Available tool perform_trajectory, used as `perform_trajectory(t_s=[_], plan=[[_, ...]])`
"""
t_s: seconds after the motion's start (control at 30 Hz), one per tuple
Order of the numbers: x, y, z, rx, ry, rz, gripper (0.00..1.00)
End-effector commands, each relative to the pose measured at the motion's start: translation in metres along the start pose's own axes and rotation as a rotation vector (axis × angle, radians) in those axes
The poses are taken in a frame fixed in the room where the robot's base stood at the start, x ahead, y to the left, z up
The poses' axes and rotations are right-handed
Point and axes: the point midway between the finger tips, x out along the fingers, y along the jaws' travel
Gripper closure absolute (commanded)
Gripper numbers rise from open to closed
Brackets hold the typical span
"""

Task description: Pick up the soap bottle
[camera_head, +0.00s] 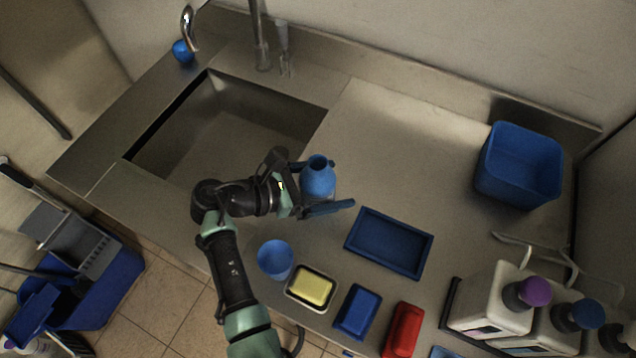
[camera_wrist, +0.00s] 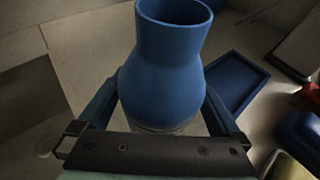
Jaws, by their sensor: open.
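A blue bottle (camera_head: 318,180) with a round open neck stands upright on the steel counter, just right of the sink; it appears to be the soap bottle. My gripper (camera_head: 338,184) is open, with one finger on each side of the bottle. In the wrist view, the blue bottle (camera_wrist: 168,75) fills the middle, between the two blue fingers of my gripper (camera_wrist: 160,112). Its lower part is hidden behind the gripper's dark crossbar. I cannot tell whether either finger touches it.
A blue cup (camera_head: 275,259), a yellow block in a dish (camera_head: 311,287), a blue block (camera_head: 358,311) and a red block (camera_head: 403,329) line the front edge. A blue tray (camera_head: 388,243) lies right of the bottle. White capped containers (camera_head: 491,300) stand farther right.

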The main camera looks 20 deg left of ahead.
Motion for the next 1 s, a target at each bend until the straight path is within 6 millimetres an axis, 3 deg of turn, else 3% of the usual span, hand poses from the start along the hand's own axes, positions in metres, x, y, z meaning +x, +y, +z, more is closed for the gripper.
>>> perform_trajectory(t_s=[0.27, 0.73, 1.0], plan=[[0.0028, 0.0003, 0.0, 0.001, 0.0, 0.001, 0.02], [0.0024, 0.0004, 0.0001, 0.002, 0.0, 0.001, 0.86], [0.0021, 0.0007, 0.0012, 0.003, -0.001, 0.002, 0.88]])
